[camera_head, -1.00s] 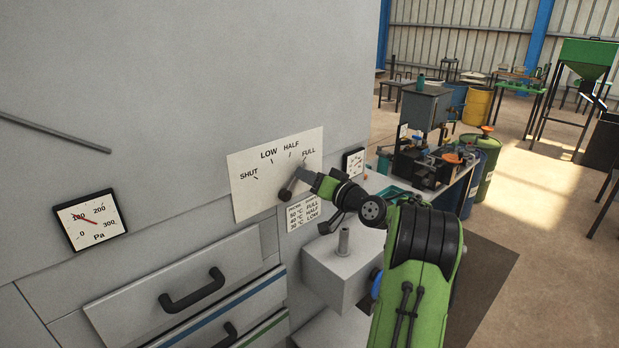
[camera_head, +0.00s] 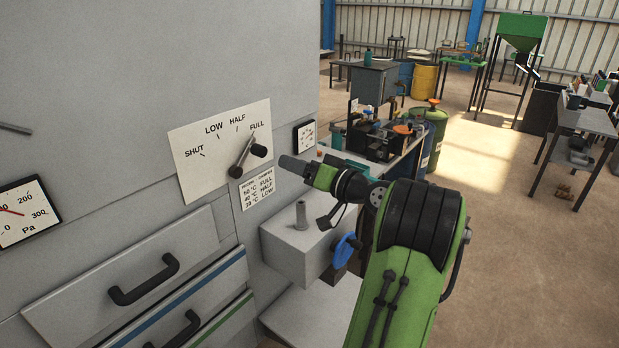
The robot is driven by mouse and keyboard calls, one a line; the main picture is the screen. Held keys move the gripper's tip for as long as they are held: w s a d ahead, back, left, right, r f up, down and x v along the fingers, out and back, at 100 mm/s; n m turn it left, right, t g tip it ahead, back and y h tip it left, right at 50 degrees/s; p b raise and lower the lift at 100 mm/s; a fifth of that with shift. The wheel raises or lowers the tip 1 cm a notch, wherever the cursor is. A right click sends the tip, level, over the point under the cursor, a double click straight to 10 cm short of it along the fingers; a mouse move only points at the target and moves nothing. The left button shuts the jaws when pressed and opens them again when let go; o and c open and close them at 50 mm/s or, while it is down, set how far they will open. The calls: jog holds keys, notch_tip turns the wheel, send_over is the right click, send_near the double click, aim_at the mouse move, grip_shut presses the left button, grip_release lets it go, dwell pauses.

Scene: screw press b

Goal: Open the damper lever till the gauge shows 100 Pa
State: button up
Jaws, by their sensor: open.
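The damper lever (camera_head: 244,154) is a dark bar with a black round knob, on a white plate (camera_head: 190,176) marked SHUT, LOW, HALF, FULL. It slants up to the right, with its upper end near the FULL mark. The Pa gauge (camera_head: 36,227) is at the left edge, cut off by the frame; 200 and 300 are readable. Its red needle points left and slightly up, toward the 100 side, but the exact reading cannot be told. My gripper (camera_head: 284,162) is open and empty, right of the knob and apart from it.
A second small gauge (camera_head: 305,136) sits right of the plate. A card (camera_head: 257,188) hangs below. Drawers with black handles (camera_head: 144,281) are lower left. A grey box with an upright post (camera_head: 300,243) and blue handwheel (camera_head: 346,249) stands below my gripper. Open floor lies right.

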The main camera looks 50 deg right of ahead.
jog(key=s, duration=0.3)
jog(key=shift+s+b, duration=0.3)
jog(key=shift+s, duration=0.1)
dwell(0.3)
jog(key=w+a+f+n+g+y, duration=0.1)
jog(key=a+f+n+g, duration=0.15)
jog(key=a, duration=0.65)
jog(key=w+a+f+n+g, duration=0.1)
jog(key=w+a+g, duration=0.15)
jog(key=a, duration=0.65)
jog(key=a+f+n+g+y, duration=0.15)
jog(key=a+g, duration=0.25)
jog(key=a, duration=0.5)
jog(key=s+a+f+g+h, duration=0.1)
jog(key=s+a+f, duration=0.1)
jog(key=s, duration=0.7)
jog(key=s+a+f+n+g+h, duration=0.1)
jog(key=s+a+f+g+h, duration=0.1)
jog(key=s, duration=0.7)
jog(key=shift+s+a+f, duration=0.35)
jog(key=shift+a+f, duration=0.35)
jog(key=shift+a, duration=0.25)
